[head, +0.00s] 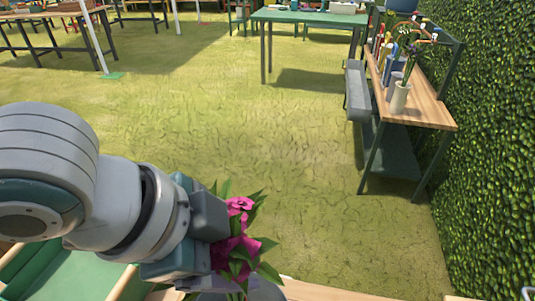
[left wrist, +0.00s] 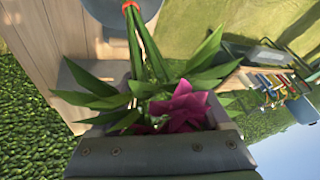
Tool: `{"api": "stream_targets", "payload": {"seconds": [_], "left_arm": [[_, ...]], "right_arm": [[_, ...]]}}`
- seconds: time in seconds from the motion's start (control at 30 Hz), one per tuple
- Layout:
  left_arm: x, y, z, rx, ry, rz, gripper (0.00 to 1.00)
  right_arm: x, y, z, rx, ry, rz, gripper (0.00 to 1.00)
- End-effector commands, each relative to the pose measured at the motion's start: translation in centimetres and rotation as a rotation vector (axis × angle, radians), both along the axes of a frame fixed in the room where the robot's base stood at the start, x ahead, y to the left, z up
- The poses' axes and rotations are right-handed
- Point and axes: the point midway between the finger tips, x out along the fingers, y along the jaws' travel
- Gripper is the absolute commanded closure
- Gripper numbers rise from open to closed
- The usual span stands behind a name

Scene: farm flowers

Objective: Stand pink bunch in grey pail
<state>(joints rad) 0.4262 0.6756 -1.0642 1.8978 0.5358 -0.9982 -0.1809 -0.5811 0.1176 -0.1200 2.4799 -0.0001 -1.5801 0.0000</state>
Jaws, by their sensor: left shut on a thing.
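The pink bunch (head: 240,246) has magenta blooms and green leaves. It shows at the bottom centre of the head view, and in the left wrist view (left wrist: 182,108) its stems carry an orange-red band. My left gripper (head: 217,262) is shut on the bunch, and the blooms and leaves stick out past its fingers. The grey pail (head: 264,291) is cut off by the bottom edge below the bunch. It also shows at the top of the left wrist view (left wrist: 108,10), where the stems point towards it. I cannot tell whether the stem ends are inside it. My right gripper is not in view.
A wooden table edge (head: 330,292) runs along the bottom. A green tray (head: 75,275) lies at lower left. A wooden bench (head: 430,108) with vases and tools stands at right by the hedge (head: 495,150). The grass in the middle is clear.

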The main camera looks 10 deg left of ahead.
Motion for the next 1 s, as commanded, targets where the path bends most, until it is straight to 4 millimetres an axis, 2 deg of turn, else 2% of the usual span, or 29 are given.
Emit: {"api": "stream_targets", "payload": {"seconds": [0.03,1.0], "left_arm": [[0.0,0.0,-0.8,-0.001,0.000,0.000,1.00],[0.0,0.0,-9.2,0.000,-0.002,-0.001,1.00]], "right_arm": [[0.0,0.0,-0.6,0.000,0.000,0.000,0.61],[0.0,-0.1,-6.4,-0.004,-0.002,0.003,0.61]]}}
